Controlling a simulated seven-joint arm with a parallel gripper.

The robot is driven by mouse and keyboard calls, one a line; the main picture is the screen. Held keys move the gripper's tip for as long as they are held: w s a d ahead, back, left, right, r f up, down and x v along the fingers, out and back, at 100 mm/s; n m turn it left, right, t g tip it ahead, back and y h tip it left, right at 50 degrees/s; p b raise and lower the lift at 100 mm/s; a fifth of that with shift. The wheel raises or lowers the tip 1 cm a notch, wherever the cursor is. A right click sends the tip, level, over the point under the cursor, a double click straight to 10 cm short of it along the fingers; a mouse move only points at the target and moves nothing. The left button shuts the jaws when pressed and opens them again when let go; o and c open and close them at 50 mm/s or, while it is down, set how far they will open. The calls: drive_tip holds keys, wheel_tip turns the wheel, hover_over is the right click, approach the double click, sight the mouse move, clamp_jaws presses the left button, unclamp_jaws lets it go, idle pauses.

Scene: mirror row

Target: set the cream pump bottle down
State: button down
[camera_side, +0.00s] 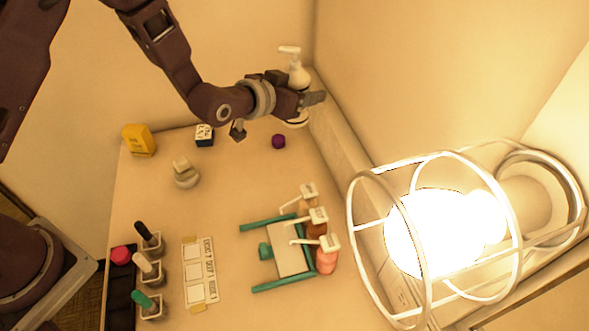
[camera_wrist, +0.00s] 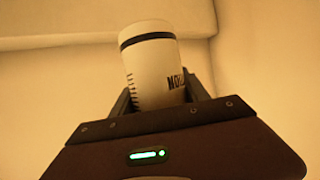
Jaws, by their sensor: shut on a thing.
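The cream pump bottle (camera_side: 297,74) is upright at the back right of the table, near the wall, its pump head on top. My gripper (camera_side: 302,101) is shut around its body from the left and hides its middle. The bottle's lower end shows below the fingers; I cannot tell whether it touches a surface. In the wrist view the bottle (camera_wrist: 152,65) shows as a pale cylinder with a dark band and partly hidden black lettering, between the fingers of my gripper (camera_wrist: 160,100).
A caged bright lamp (camera_side: 430,232) is at right. The table's middle has free room.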

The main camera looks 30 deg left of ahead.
drive_tip(key=f, duration=1.1)
drive_tip(key=d+f, duration=0.1)
drive_tip(key=f, duration=0.5)
drive_tip(key=shift+f, duration=0.25)
drive_tip(key=shift+f, duration=0.1)
drive_tip(key=c, duration=0.6)
unclamp_jaws()
drive_tip(key=shift+a, duration=0.1)
drive_tip(key=shift+o, duration=0.2)
